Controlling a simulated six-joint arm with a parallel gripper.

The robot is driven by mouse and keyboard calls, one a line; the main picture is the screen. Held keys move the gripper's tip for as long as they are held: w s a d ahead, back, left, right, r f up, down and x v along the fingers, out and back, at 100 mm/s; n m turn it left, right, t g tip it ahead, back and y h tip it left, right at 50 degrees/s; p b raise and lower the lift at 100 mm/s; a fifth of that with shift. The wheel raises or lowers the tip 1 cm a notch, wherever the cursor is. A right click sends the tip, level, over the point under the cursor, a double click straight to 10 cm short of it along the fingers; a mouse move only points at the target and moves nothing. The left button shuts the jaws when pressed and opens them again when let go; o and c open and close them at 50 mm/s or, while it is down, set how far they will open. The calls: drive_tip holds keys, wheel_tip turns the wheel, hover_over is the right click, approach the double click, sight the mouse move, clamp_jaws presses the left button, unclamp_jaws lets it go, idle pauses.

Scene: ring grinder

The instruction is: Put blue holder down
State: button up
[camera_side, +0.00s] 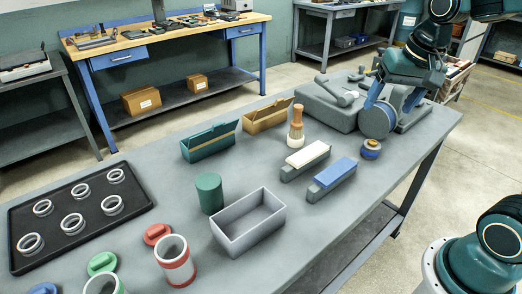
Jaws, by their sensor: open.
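A small round blue piece with a tan top (371,148), which looks like the blue holder, stands upright on the grey table (270,120) near its right edge. It is just in front of the grinder's round grey wheel (377,121). My gripper (392,97) is at the grinder, above and behind the blue piece and apart from it. Its jaws are open, and I see nothing held between them. The wheel and my arm partly hide the jaws.
Left of the blue piece lie a blue-topped block (334,174) and a white-topped block (306,158). A wooden-handled brush (296,127) stands behind them. A grey open box (248,222), a green cylinder (209,193) and a black ring tray (82,240) are further left.

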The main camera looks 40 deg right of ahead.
drive_tip(key=s+a+n+t, duration=0.2)
drive_tip(key=s+a+n, duration=0.5)
drive_tip(key=s, duration=0.3)
drive_tip(key=shift+s+y, duration=0.35)
drive_tip(key=shift+y, duration=0.05)
